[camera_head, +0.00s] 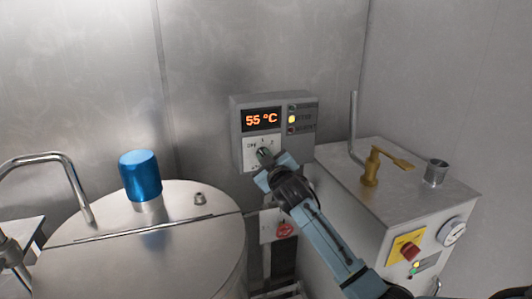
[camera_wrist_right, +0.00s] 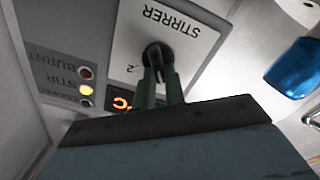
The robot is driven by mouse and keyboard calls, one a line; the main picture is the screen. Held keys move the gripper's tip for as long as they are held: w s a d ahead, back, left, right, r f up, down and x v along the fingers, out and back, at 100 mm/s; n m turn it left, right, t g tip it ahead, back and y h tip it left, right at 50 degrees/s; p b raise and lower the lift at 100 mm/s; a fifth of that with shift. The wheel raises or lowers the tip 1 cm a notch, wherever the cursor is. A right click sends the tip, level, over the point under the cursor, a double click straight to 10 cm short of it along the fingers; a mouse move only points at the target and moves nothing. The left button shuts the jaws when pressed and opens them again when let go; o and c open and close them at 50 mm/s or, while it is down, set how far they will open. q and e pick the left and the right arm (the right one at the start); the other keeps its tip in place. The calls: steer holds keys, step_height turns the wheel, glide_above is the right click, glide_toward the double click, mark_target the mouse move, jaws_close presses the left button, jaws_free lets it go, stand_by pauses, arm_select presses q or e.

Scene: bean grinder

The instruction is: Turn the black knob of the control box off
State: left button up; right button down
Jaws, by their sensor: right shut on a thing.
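The control box (camera_head: 236,128) is a grey box on the back wall with an orange "55 °C" display and indicator lights, the middle one lit yellow. Its black knob (camera_wrist_right: 157,56) sits on a white plate marked "STIRRER" in the right wrist view. My right gripper (camera_head: 265,155) reaches up to this plate and hides most of the knob in the head view. In the right wrist view its green fingers (camera_wrist_right: 160,88) are shut on the knob. The knob's exact setting is hard to read.
A steel vat with a hinged lid (camera_head: 110,262) and a blue cap (camera_head: 141,176) stands at left. A steel cabinet (camera_head: 405,200) with a brass valve (camera_head: 372,168), a red switch (camera_head: 409,251) and a gauge (camera_head: 452,232) stands at right. A red knob (camera_head: 284,230) is below the box.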

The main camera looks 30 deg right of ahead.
steer(key=shift+a+n+p, duration=0.1)
steer(key=shift+n+p, duration=0.3)
steer(key=shift+n, duration=0.6)
steer(key=c, duration=1.5)
jaws_free()
steer(key=shift+o, duration=0.2)
steer(key=shift+f, duration=0.1)
steer(key=b+v, duration=0.1)
steer(key=v, duration=1.2)
steer(key=shift+s+a, duration=0.15)
